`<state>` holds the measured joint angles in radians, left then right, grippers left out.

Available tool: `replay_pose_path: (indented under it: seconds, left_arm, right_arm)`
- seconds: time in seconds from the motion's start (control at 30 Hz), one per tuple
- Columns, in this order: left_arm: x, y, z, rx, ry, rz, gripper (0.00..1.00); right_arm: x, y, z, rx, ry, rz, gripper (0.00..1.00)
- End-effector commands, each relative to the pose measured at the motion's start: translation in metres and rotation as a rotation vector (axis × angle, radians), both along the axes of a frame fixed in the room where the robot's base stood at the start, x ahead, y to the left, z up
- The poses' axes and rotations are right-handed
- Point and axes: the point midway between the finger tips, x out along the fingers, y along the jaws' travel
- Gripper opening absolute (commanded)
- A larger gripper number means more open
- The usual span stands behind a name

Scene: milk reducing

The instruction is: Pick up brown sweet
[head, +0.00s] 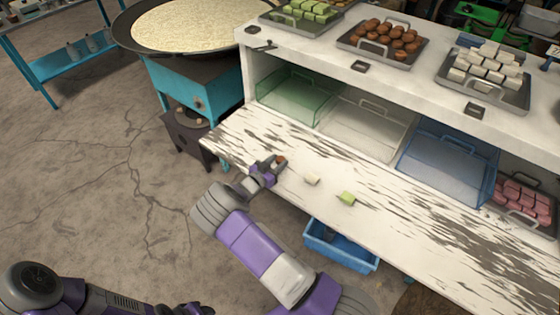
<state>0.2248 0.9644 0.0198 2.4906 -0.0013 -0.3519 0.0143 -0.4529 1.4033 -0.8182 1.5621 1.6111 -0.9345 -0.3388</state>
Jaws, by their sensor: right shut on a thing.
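A brown sweet (281,159) shows at the fingertips of my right gripper (274,163), which is shut on it over the left part of the worn white counter (400,205). I cannot tell whether the sweet still touches the counter. A white sweet (311,179) and a green sweet (346,198) lie on the counter to the right of the gripper. My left gripper (193,309) is low at the bottom edge, away from the counter; its fingers are too unclear to tell their state.
Trays of green sweets (305,10), brown sweets (390,40) and white sweets (487,72) stand on the upper shelf. Below are green (292,97), clear (365,128) and blue (447,160) trays and pink sweets (522,196). A blue crate (341,245) stands under the counter. A large pan (195,25) is back left.

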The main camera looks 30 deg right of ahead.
Motion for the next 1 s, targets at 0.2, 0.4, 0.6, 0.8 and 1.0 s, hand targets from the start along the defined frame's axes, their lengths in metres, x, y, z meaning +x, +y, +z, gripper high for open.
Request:
replay_pose_path:
  seconds: [0.2, 0.4, 0.6, 0.8, 1.0]
  left_arm:
    - [0.000, 0.000, 0.004, 0.000, 0.000, 0.000, 0.43]
    - [0.000, 0.000, 0.016, 0.000, 0.000, 0.000, 0.43]
    - [0.000, 0.000, 0.024, 0.000, 0.000, 0.000, 0.43]
    - [0.000, 0.000, 0.026, 0.000, 0.000, 0.000, 0.43]
    - [0.000, 0.000, 0.026, 0.000, 0.000, 0.000, 0.43]
  right_arm:
    - [0.000, 0.000, 0.013, 0.000, -0.002, 0.000, 0.12]
    - [0.000, 0.000, 0.054, 0.002, -0.004, -0.002, 0.12]
    - [0.000, 0.000, 0.087, 0.002, -0.001, -0.001, 0.12]
    - [0.000, 0.000, 0.100, 0.000, 0.000, 0.000, 0.12]
    - [0.001, 0.000, 0.110, 0.001, 0.000, 0.043, 0.12]
